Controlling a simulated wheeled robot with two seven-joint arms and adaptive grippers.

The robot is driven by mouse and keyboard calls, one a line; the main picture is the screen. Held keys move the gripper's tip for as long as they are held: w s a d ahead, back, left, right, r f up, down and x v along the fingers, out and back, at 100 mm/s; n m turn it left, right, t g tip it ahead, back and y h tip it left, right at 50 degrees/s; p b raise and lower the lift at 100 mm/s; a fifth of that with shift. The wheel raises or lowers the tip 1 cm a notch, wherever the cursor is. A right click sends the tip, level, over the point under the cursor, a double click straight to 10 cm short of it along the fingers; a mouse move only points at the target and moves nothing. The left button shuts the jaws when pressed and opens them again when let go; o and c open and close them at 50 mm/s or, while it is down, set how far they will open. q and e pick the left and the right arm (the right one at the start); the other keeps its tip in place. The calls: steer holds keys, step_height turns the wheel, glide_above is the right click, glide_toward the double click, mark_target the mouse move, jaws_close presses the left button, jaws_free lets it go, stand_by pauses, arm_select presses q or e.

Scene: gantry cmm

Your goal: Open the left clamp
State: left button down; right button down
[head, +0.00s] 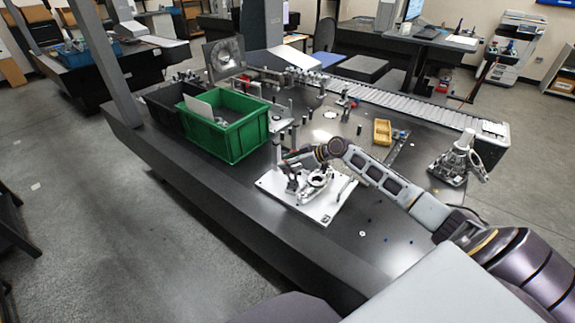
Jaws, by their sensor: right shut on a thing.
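A white fixture plate (322,213) lies on the dark table near its front edge and carries a round metal part (317,183). The left clamp (292,181) stands on the left side of the plate, small and partly covered by my gripper. My right arm reaches in from the lower right. My right gripper (294,160) is at the top of the left clamp, shut on what looks like its handle. The fingertips are too small to see the grip clearly. A second clamp (345,188) shows at the right side of the plate. My left gripper is out of view.
A green bin (238,142) stands left of the plate, with a black bin (165,108) behind it. A yellow tray (382,132) and a metal part on a stand (455,160) are to the right. Small loose pieces lie on the table at front right.

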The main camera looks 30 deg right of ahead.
steer(key=shift+s+d+f, duration=0.1)
steer(key=shift+s+f, duration=0.05)
steer(key=shift+f, duration=0.15)
steer(key=c, duration=1.2)
jaws_free()
steer(key=shift+c, duration=0.2)
steer(key=o, duration=0.3)
steer(key=shift+d+r, duration=0.1)
steer(key=shift+r, duration=0.15)
steer(key=shift+v, duration=5.9)
steer(key=shift+s, duration=0.1)
